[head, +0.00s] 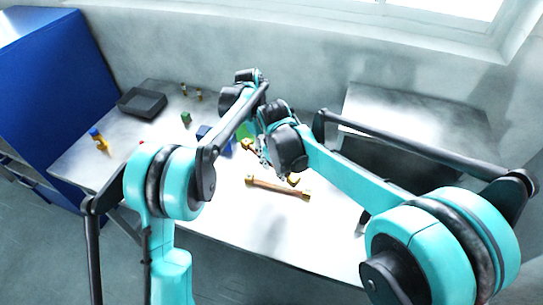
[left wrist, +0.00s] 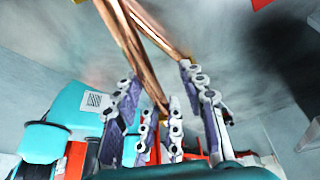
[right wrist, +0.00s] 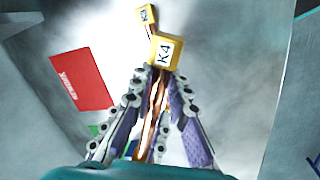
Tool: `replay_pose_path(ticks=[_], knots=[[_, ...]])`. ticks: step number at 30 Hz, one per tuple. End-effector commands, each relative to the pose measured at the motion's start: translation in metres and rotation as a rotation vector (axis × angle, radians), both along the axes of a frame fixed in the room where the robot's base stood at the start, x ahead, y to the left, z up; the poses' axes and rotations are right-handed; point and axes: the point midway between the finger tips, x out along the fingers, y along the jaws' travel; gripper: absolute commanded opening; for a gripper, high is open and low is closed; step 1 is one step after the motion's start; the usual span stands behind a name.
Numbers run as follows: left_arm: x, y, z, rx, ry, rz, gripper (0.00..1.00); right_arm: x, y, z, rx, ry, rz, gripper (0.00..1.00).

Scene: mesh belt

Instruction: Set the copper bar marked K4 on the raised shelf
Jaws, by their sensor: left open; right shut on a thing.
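The copper bar marked K4 (right wrist: 165,52) has yellow end blocks and stands between my right gripper's fingers in the right wrist view. My right gripper (right wrist: 158,77) is shut on it; in the head view this gripper (head: 264,152) is over the table, partly hiding the bar. A second copper bar (head: 278,187) with yellow ends lies on the table just in front. My left gripper (left wrist: 158,88) is open, with copper bars (left wrist: 132,55) showing at and beyond its fingers; contact cannot be told. In the head view the left fingers are hidden. The raised shelf (head: 415,108) is a grey slab at the right.
A blue cabinet (head: 50,85) stands at left. The table's front is clear.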

Motion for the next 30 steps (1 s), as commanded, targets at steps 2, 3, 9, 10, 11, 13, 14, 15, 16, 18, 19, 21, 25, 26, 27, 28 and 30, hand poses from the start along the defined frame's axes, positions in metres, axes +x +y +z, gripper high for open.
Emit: replay_pose_path(ticks=[2, 3, 9, 10, 11, 13, 14, 15, 16, 18, 19, 21, 25, 26, 27, 28, 30], knots=[[0.000, 0.000, 0.000, 0.000, 0.000, 0.000, 0.41, 0.000, 0.000, 0.000, 0.000, 0.000, 0.000, 0.00], [0.000, 0.000, 0.000, 0.000, 0.000, 0.000, 0.41, 0.000, 0.000, 0.000, 0.001, -0.001, 0.000, 0.00], [0.000, -0.001, 0.000, -0.002, -0.001, 0.000, 0.00, 0.000, 0.000, 0.000, 0.001, 0.001, 0.001, 0.00], [0.001, -0.001, 0.000, -0.002, -0.001, 0.000, 0.00, 0.000, 0.001, 0.000, 0.001, 0.000, 0.001, 0.00], [0.001, -0.001, 0.000, -0.002, -0.002, 0.000, 0.00, 0.000, 0.001, 0.000, 0.002, 0.001, 0.002, 0.00], [0.001, -0.001, 0.001, -0.004, -0.002, 0.001, 0.00, -0.001, 0.002, 0.000, 0.002, 0.002, 0.003, 0.20], [0.001, -0.002, 0.001, -0.004, -0.002, 0.001, 0.00, -0.001, 0.002, 0.000, 0.003, 0.003, 0.003, 0.28], [0.001, -0.002, 0.001, -0.004, -0.002, 0.001, 0.00, -0.001, 0.002, 0.000, 0.004, 0.003, 0.004, 0.38], [0.001, -0.001, 0.001, -0.003, -0.001, 0.000, 0.00, -0.001, 0.002, 0.000, 0.005, 0.003, 0.003, 0.42], [0.001, -0.001, 0.001, -0.003, -0.001, 0.000, 0.00, -0.001, 0.002, 0.000, 0.003, 0.003, 0.003, 0.42], [0.000, -0.001, 0.001, -0.002, -0.001, 0.000, 0.00, -0.001, 0.002, 0.000, 0.002, 0.002, 0.003, 0.42], [0.000, -0.001, 0.001, -0.002, -0.001, 0.000, 0.00, -0.001, 0.001, 0.000, 0.002, 0.001, 0.002, 0.42], [0.000, 0.000, 0.001, -0.001, 0.000, 0.000, 0.00, 0.000, 0.001, 0.001, 0.001, 0.000, 0.001, 0.42], [0.000, 0.000, 0.001, -0.001, 0.000, 0.000, 0.00, -0.001, 0.001, 0.003, 0.001, 0.000, 0.001, 0.42], [0.000, 0.000, 0.001, -0.001, 0.000, 0.000, 0.00, -0.001, 0.001, 0.006, 0.001, 0.000, 0.001, 0.42], [0.000, 0.000, 0.001, -0.001, 0.000, 0.000, 0.00, -0.001, 0.002, 0.009, 0.001, 0.000, 0.001, 0.42], [0.000, 0.000, 0.001, -0.001, 0.000, 0.000, 0.00, -0.003, 0.003, 0.019, 0.001, 0.000, 0.002, 0.42]])
